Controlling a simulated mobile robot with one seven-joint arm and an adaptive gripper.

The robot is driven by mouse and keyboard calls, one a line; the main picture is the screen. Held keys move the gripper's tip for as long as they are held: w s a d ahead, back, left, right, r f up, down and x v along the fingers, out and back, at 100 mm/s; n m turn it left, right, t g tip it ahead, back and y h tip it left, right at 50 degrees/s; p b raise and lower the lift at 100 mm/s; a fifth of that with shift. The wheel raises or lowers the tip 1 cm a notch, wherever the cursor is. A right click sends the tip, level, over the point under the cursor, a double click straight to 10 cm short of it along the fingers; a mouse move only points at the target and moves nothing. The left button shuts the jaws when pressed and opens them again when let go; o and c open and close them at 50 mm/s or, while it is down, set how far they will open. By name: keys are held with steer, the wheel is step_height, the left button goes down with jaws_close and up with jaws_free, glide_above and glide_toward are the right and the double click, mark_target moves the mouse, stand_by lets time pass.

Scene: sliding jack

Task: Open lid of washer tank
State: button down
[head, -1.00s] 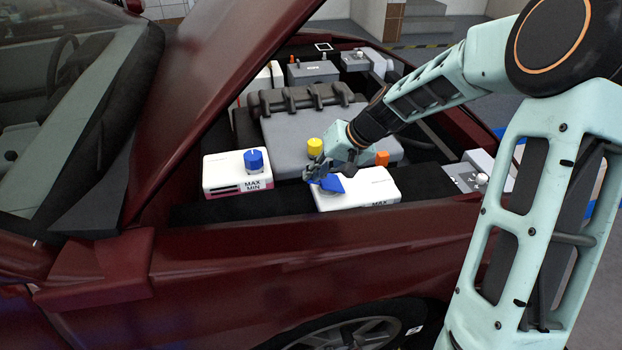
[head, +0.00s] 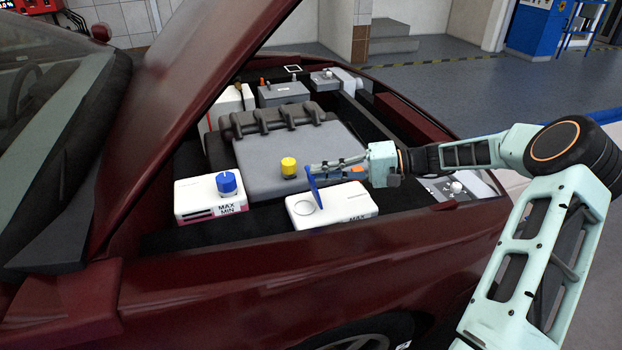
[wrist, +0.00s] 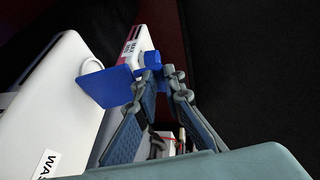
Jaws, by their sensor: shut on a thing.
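The white washer tank (head: 350,203) sits at the near side of the engine bay. In the wrist view the lid (wrist: 104,88) lies against the left finger of my gripper (wrist: 165,76). The tank (wrist: 45,95) fills the left there, with part of a "WAS" label. The exact finger contact is partly hidden.
A second white tank (head: 200,203) with a blue cap (head: 228,184) stands to the left. A yellow cap (head: 289,167) on the grey engine cover (head: 255,150) is close behind the lid. The raised hood (head: 215,90) slopes above on the left.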

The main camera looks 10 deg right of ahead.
steer(key=shift+w+d+f+m+t+y+b, duration=0.15)
steer(key=shift+d+f+m+y+b, duration=0.2)
steer(key=shift+d+y+b, duration=0.5)
steer(key=shift+w+d+f+m+t+y+b, duration=0.1)
steer(key=shift+w+d+f+m+y+b, duration=0.25)
steer(key=shift+d+y, duration=0.55)
steer(key=shift+d+f+m+t+y+b, duration=0.15)
steer(key=shift+d+f+y+b, duration=0.4)
steer(key=shift+d, duration=0.55)
steer(key=c, duration=2.3)
jaws_free()
steer(key=shift+r, duration=0.1)
steer(key=shift+d, duration=0.1)
steer(key=v, duration=1.2)
